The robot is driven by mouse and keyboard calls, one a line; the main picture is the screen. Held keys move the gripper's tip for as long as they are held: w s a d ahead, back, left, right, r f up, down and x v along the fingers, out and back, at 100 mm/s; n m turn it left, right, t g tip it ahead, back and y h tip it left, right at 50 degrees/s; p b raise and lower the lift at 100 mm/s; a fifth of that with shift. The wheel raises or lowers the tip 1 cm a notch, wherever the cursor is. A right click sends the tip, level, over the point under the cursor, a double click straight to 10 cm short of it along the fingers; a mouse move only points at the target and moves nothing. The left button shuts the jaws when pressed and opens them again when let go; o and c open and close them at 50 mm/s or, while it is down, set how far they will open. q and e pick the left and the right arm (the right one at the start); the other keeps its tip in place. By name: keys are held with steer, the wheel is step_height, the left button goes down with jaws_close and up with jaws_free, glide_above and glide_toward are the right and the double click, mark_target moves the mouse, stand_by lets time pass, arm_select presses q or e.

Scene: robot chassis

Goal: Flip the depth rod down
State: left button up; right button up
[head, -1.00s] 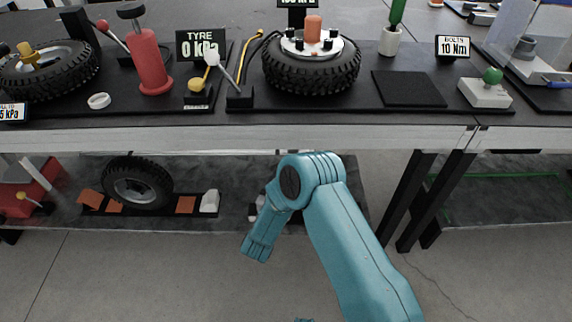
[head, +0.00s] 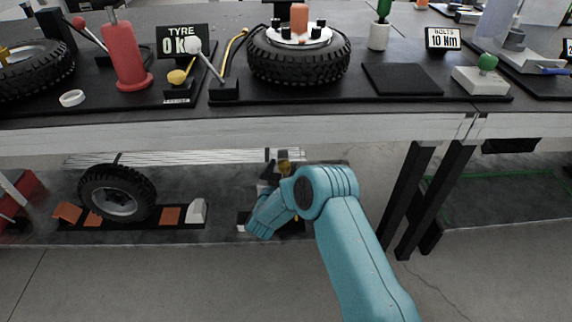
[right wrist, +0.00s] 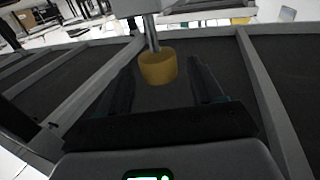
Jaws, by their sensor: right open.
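In the right wrist view, a yellow cylindrical knob (right wrist: 158,68) sits on a thin metal rod (right wrist: 151,35), which runs up to a pale block (right wrist: 135,6). This looks like the depth rod. My right gripper (right wrist: 161,68) is open, with one dark finger on each side of the knob and visible gaps between. In the head view, a small yellow piece (head: 284,165) shows above my teal right forearm, by the lower shelf; I cannot tell if it is the same knob. My right arm hides much of that area. My left gripper is out of view.
The bench top (head: 300,112) crosses above my arm. It holds a tyre (head: 300,62), a red cylinder (head: 124,55) and a white-knobbed lever (head: 209,60). Another tyre (head: 118,192) stands on the lower shelf (head: 225,190). Black legs (head: 430,200) stand to the right.

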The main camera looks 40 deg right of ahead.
mark_target(286, 160)
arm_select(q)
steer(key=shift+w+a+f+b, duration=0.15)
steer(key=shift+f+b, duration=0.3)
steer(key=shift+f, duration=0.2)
arm_select(e)
steer(key=shift+x, duration=2.25)
